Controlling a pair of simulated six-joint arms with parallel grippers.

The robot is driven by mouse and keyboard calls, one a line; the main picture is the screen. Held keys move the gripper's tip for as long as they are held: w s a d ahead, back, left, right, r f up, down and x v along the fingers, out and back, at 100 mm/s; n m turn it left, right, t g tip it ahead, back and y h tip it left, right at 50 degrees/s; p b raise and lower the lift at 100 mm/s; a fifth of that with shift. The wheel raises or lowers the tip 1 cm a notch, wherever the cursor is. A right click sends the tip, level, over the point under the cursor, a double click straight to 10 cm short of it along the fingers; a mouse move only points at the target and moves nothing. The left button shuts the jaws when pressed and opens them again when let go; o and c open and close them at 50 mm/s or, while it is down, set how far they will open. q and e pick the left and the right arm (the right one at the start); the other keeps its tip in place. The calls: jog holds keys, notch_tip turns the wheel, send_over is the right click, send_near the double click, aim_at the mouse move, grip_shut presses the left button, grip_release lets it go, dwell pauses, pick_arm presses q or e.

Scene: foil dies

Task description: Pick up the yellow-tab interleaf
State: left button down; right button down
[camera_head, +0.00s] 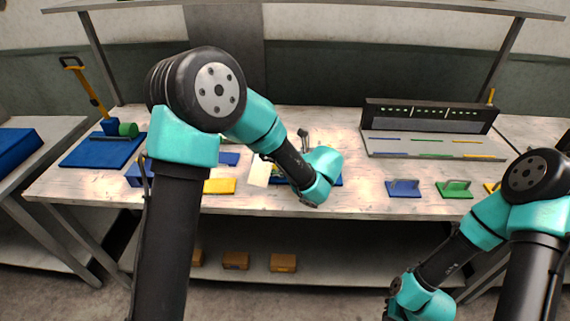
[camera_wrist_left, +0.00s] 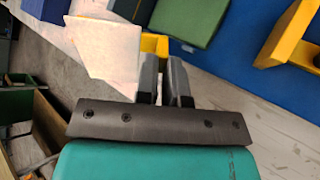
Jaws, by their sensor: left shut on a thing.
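The interleaf is a thin white sheet (camera_wrist_left: 108,45) in the left wrist view, with a yellow patch (camera_wrist_left: 154,44) at its edge by the fingertips. In the head view the pale sheet (camera_head: 260,171) shows just left of my left wrist, over the bench. My left gripper (camera_wrist_left: 166,72) has its two dark fingers close together, shut at the sheet's yellow-tab edge; the exact contact is hidden. In the head view my left arm hides its fingers. My right wrist (camera_head: 420,300) hangs low in front of the bench, and its finger opening does not show clearly.
A yellow block (camera_head: 220,186) lies left of the sheet. A blue mat (camera_head: 103,150) with a green-ended roller is at the left. A slotted rack (camera_head: 428,118) stands at the back right. Blue (camera_head: 403,188) and green (camera_head: 454,189) handled plates lie near the front edge.

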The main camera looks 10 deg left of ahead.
pick_arm(q)
jog(key=s+d+r, duration=0.1)
jog(key=s+d, duration=0.2)
jog(key=s, duration=0.8)
jog(key=shift+s, duration=0.2)
